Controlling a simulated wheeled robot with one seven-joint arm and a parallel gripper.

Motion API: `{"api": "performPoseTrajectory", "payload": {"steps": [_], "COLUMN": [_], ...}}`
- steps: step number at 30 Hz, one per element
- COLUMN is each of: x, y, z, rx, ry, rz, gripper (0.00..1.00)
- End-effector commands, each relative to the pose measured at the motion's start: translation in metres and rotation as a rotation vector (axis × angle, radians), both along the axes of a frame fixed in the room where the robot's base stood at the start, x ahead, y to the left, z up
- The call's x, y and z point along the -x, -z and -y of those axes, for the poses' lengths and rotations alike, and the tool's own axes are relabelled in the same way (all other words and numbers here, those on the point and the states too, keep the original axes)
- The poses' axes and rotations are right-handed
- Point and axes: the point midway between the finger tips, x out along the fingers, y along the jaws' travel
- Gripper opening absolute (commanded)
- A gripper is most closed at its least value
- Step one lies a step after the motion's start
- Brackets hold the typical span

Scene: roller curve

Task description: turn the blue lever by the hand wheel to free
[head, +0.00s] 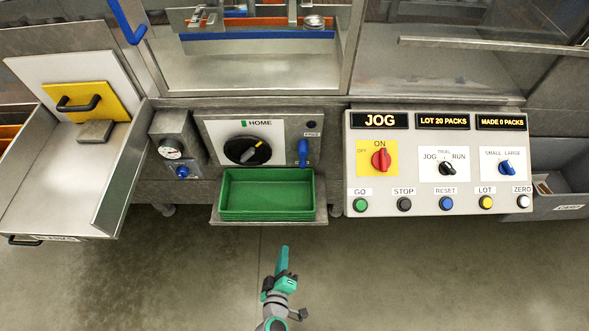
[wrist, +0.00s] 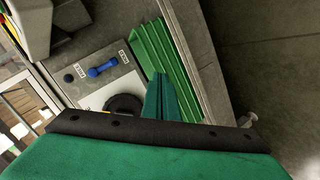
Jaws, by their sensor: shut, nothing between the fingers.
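The blue lever (head: 303,153) is on the grey panel to the right of the hand wheel, pointing up and down in the head view. The blue lever also shows in the wrist view (wrist: 102,68), between two small labels too small to read. The black hand wheel (head: 247,151) has a yellow mark and sits under a HOME label. It is partly hidden behind my gripper in the wrist view (wrist: 125,105). My gripper (head: 283,250) is shut and empty, in front of and below the green tray, apart from the lever.
A green tray (head: 267,214) sits on a shelf below the wheel panel. A control panel (head: 430,207) with knobs and buttons is on the right. A gauge (head: 171,149) and small blue knob are left of the wheel. Open floor lies in front.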

Motion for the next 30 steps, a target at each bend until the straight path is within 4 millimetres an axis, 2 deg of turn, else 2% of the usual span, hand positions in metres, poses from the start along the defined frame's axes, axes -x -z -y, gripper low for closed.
{"api": "performPoseTrajectory", "payload": {"steps": [1,6,9,12,18,23,30], "x": [-0.025,-0.094,-0.127,-0.15,-0.171,-0.185,-0.224], "y": [0.0,-0.016,-0.035,-0.053,-0.073,-0.075,-0.075], "z": [-0.002,-0.007,-0.013,-0.02,-0.027,-0.024,-0.011], "rx": [0.074,0.324,0.442,0.53,0.612,0.62,0.619], "ry": [0.001,0.027,0.049,0.07,0.091,0.094,0.094], "rz": [0.021,0.1,0.157,0.206,0.259,0.264,0.264], "gripper": [0.0,0.0,0.0,0.0,0.0,0.0,0.0]}}
